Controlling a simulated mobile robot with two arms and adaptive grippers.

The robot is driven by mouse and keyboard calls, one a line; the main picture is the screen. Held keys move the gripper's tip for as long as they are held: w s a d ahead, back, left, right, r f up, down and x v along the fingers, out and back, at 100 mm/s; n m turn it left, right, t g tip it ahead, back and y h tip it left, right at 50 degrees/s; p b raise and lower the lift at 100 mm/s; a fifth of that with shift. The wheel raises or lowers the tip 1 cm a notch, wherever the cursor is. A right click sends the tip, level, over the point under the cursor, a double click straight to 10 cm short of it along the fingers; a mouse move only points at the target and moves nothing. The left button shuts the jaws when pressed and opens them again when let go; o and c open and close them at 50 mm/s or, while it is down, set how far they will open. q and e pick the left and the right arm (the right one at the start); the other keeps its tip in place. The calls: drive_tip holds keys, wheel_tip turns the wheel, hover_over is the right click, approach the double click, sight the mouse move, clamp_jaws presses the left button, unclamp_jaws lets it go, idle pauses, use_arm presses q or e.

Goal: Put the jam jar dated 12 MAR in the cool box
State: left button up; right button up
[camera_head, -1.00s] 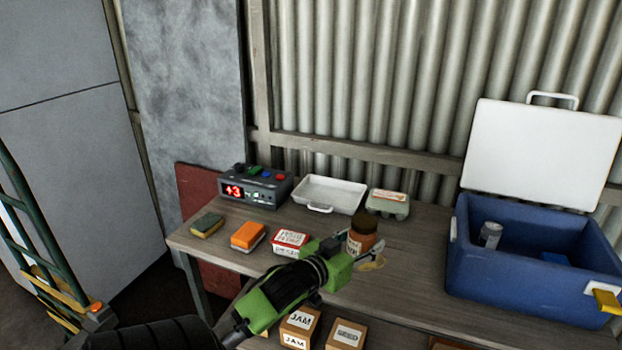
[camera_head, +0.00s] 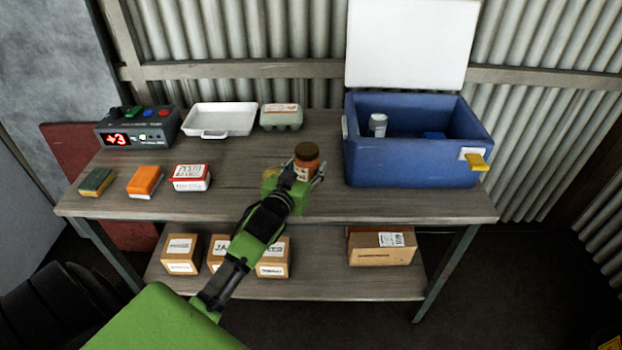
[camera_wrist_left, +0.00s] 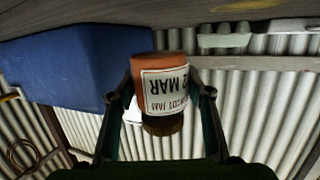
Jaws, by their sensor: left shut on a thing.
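The jam jar (camera_head: 306,160), orange-brown with a dark lid, is between the fingers of my left gripper (camera_head: 304,178), which is shut on it. In the left wrist view the jar (camera_wrist_left: 162,68) appears upside down in the picture, its white label partly readable as "...COT JAM" and "2 MAR"; the first digit is cut off. The blue cool box (camera_head: 400,162) stands open to the right of the jar, its white lid (camera_head: 410,45) raised. The jar is outside the box. My right gripper is not in view.
The wooden table (camera_head: 240,190) also carries a red-display device (camera_head: 128,138), a white tray (camera_head: 219,120), an egg carton (camera_head: 281,117), a sponge (camera_head: 97,182), an orange block (camera_head: 144,181) and a red-white box (camera_head: 190,178). Cardboard boxes (camera_head: 381,248) are on the lower shelf.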

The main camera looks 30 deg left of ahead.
sight(311, 177)
use_arm(q)
drive_tip(key=shift+w+d+f, duration=0.3)
drive_tip(key=shift+w+f, duration=0.1)
drive_tip(key=shift+w+d+f, duration=0.1)
drive_tip(key=shift+f, duration=1.6)
drive_tip(key=o, duration=1.5)
drive_tip(key=shift+f, duration=0.2)
drive_tip(key=shift+o, duration=0.2)
drive_tip(key=shift+r, duration=0.15)
drive_tip(key=shift+s+d, duration=0.1)
drive_tip(key=shift+s, duration=0.25)
drive_tip(key=v, duration=1.1)
drive_tip(key=shift+s, duration=0.2)
